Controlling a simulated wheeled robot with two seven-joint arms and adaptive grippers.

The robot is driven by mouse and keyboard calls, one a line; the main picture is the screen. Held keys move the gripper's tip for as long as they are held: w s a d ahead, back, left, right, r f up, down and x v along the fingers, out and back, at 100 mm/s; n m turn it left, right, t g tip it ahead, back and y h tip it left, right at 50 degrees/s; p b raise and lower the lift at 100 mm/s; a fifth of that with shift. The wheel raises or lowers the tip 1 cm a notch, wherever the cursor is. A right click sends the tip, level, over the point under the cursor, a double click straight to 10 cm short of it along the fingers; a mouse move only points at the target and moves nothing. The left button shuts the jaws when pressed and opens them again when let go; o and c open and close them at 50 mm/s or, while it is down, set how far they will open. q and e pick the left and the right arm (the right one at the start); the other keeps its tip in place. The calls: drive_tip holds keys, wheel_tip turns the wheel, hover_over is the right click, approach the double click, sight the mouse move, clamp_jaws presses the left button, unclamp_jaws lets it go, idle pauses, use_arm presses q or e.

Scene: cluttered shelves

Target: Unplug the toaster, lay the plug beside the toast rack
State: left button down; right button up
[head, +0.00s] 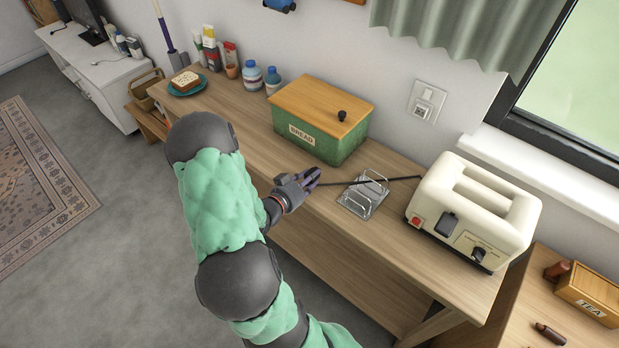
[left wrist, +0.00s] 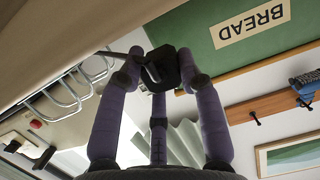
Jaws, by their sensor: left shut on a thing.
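The cream toaster (head: 475,210) stands at the right end of the wooden counter. My left gripper (head: 313,178) is just left of the wire toast rack (head: 363,196), in front of the bread bin. In the left wrist view its fingers (left wrist: 160,72) are shut on the black plug (left wrist: 163,68), and the rack (left wrist: 70,92) shows to the left. The dark cord (head: 385,181) runs from the toaster past the rack to my gripper. The wall socket (head: 426,102) has no plug in it. I cannot tell whether the plug touches the counter. My right gripper is not in view.
A green bread bin (head: 307,132) with a wooden lid stands behind my left gripper. Bottles (head: 253,77) and a plate with bread (head: 186,84) are at the far left end. The counter front (head: 378,243) before the rack is clear. A tea box (head: 590,290) is at lower right.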

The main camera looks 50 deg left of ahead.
use_arm(q)
drive_tip(key=c, duration=0.7)
unclamp_jaws()
drive_tip(key=shift+c, duration=0.2)
drive_tip(key=v, duration=0.8)
